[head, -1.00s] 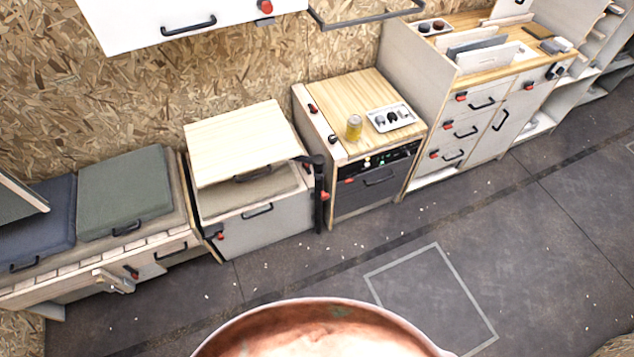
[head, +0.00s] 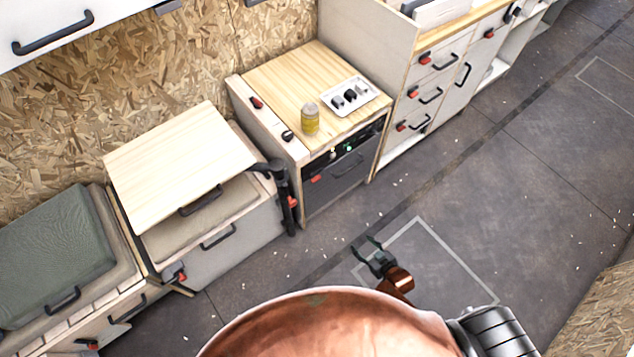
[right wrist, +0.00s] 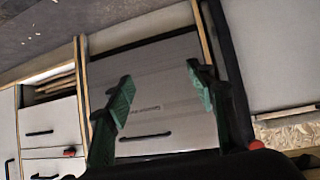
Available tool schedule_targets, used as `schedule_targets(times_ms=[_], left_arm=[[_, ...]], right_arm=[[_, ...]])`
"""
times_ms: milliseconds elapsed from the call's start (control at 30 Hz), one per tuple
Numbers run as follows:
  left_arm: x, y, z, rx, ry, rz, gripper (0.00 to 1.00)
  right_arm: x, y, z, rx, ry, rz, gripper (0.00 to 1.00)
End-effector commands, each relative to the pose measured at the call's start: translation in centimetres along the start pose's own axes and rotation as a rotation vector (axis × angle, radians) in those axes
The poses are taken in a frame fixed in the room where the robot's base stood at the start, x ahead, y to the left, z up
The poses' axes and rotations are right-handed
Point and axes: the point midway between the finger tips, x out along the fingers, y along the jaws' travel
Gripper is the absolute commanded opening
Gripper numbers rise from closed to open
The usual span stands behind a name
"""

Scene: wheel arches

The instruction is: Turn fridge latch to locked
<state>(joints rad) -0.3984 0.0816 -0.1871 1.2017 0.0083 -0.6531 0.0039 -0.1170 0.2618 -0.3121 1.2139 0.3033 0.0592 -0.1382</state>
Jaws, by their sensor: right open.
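The fridge (head: 340,190) is the dark-fronted unit under a wooden counter in the head view, with a black handle on its closed door. A small red latch (head: 316,178) sits at the upper left of its front; I cannot tell its exact turn angle. My right gripper (head: 368,248) is open and empty, in front of and below the fridge, apart from it. In the right wrist view its green fingers (right wrist: 158,82) are spread before a grey door panel (right wrist: 165,75) with a black handle.
A yellow can (head: 310,119) and a white tray of knobs (head: 350,96) stand on the counter. Drawers with red latches (head: 430,85) are to the right. The floor in front is clear.

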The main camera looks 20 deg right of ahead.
Motion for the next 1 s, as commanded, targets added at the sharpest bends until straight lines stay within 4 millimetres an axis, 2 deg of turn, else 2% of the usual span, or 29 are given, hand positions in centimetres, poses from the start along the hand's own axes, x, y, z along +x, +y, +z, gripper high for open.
schedule_targets(times_ms=[33, 100, 200, 300, 400, 533, 800, 1000], left_arm=[[1.2, 0.1, -0.4, -0.008, -0.011, 0.003, 0.00], [0.9, 0.2, -1.5, -0.016, -0.020, 0.005, 0.00], [0.1, 0.2, -2.6, -0.023, -0.030, 0.008, 0.00], [-0.7, 0.2, -3.5, -0.028, -0.035, 0.009, 0.00], [-1.4, 0.1, -4.0, -0.027, -0.037, 0.010, 0.00], [-2.2, 0.3, -4.6, -0.027, -0.036, 0.012, 0.00], [-5.2, 1.1, -6.1, -0.027, -0.034, 0.023, 0.00], [-7.1, 1.5, -6.9, -0.026, -0.032, 0.029, 0.00]], right_arm=[[2.6, -0.4, -3.8, -0.009, 0.111, -0.022, 0.51], [4.0, -1.2, -10.4, -0.014, 0.263, -0.051, 0.51], [4.2, -2.5, -17.8, -0.010, 0.432, -0.088, 0.51], [3.7, -3.5, -22.5, -0.004, 0.544, -0.114, 0.51], [3.2, -4.0, -25.1, 0.003, 0.603, -0.129, 0.51], [3.5, -4.3, -26.7, 0.005, 0.627, -0.132, 0.51], [6.8, -4.7, -28.8, 0.006, 0.624, -0.130, 0.51], [8.5, -4.9, -30.0, 0.007, 0.622, -0.130, 0.51]])
